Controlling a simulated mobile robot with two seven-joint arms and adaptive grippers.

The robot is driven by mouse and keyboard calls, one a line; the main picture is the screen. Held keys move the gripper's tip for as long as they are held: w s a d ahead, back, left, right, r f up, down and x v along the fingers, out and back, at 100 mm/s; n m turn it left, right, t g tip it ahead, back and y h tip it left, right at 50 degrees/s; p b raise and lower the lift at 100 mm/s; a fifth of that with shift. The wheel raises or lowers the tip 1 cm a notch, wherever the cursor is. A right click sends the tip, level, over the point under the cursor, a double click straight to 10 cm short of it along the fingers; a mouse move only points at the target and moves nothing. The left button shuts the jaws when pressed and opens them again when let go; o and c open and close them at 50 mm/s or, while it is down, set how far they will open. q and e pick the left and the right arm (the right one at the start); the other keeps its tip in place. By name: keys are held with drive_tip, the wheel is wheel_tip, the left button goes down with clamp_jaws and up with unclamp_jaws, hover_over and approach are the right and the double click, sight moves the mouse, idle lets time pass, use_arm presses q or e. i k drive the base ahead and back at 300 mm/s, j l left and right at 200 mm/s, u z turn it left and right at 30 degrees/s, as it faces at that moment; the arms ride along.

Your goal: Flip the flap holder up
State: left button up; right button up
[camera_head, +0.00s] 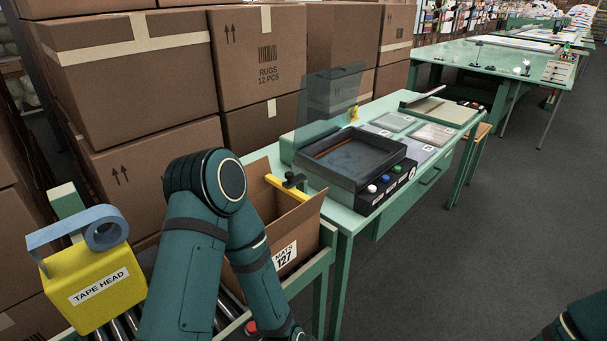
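An open cardboard box (310,215) labelled "MATS 127" stands on the roller conveyor, partly hidden by my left arm. A yellow bar with a black piece on it, which looks like the flap holder (281,186), lies slanted at the box's top opening. I cannot tell exactly how it meets the flaps. My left arm bends in front of the box, and its lower part runs out of the bottom of the picture. Its gripper is not in view. Only a bit of my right arm shows at the bottom right corner, without its gripper.
A yellow tape head (95,285) with a blue roll stands at the left. A green table (345,218) right of the box carries a dark tray machine (350,160) with a raised clear lid and coloured buttons. Stacked cartons (130,75) line the back. The floor at right is clear.

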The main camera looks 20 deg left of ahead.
sight(287, 187)
drive_tip(key=u, duration=1.35)
drive_tip(key=l+u, duration=0.2)
drive_tip(key=u, duration=0.2)
drive_tip(key=l+u, duration=0.25)
drive_tip(key=u, duration=0.15)
drive_tip(key=l+u, duration=0.25)
drive_tip(key=u, duration=0.15)
drive_tip(key=k+l+u, duration=0.1)
drive_tip(key=l+u, duration=0.25)
drive_tip(key=k+l+u, duration=0.15)
drive_tip(key=l+u, duration=0.25)
drive_tip(key=k+l+u, duration=0.15)
drive_tip(key=l, duration=0.3)
drive_tip(key=k+l+u, duration=0.15)
drive_tip(key=k+l, duration=0.75)
drive_tip(key=l, duration=0.25)
